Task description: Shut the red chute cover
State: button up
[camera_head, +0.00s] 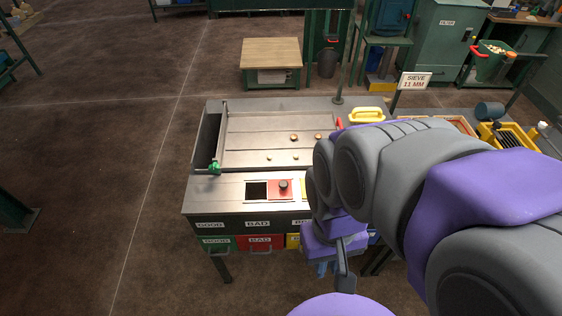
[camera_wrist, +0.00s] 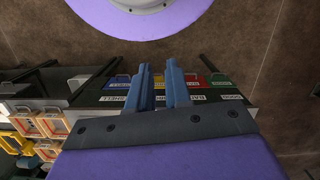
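The cover cannot be made out in the wrist view.
The sorting table (camera_head: 225,190) has GOOD and BAD labels above a green bin (camera_head: 218,243) and red bin (camera_head: 262,242). Several small round pieces lie on its tray. My arm hides the ledge's right part. Floor at left is clear.

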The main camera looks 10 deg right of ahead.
aim_at(280, 187)
jog(key=w+m, duration=0.1)
jog(key=w, duration=0.2)
jog(key=w+m, duration=0.1)
jog(key=w, duration=0.3)
jog(key=w+m+y, duration=0.1)
jog(key=w, duration=0.3)
jog(key=shift+a+r, duration=0.15)
jog(key=shift+a, duration=0.2)
grip_shut()
jog(key=w+d+f+m+y+b, duration=0.15)
jog(key=w+m, duration=0.35)
jog(key=w, duration=0.6)
jog(key=w+d+f+m+t+y, duration=0.1)
jog(key=w+d+f+m+y, duration=0.1)
jog(key=w+d+f+m, duration=1)
jog(key=w+a+f+n+b, duration=0.1)
jog(key=f, duration=0.2)
jog(key=w+a+f+n+b, duration=0.1)
jog(key=f, duration=0.3)
jog(key=w+a+f+n+b, duration=0.1)
jog(key=w+f, duration=0.1)
jog(key=f, duration=0.2)
jog(key=shift+a+f, duration=0.15)
jog(key=shift+a, duration=0.2)
jog(key=shift+s+a+r+b, duration=0.1)
jog(key=shift+a+r+b, duration=0.1)
jog(key=shift+a, duration=0.8)
jog(key=shift+a+r+b, duration=0.15)
jog(key=shift+a, duration=0.8)
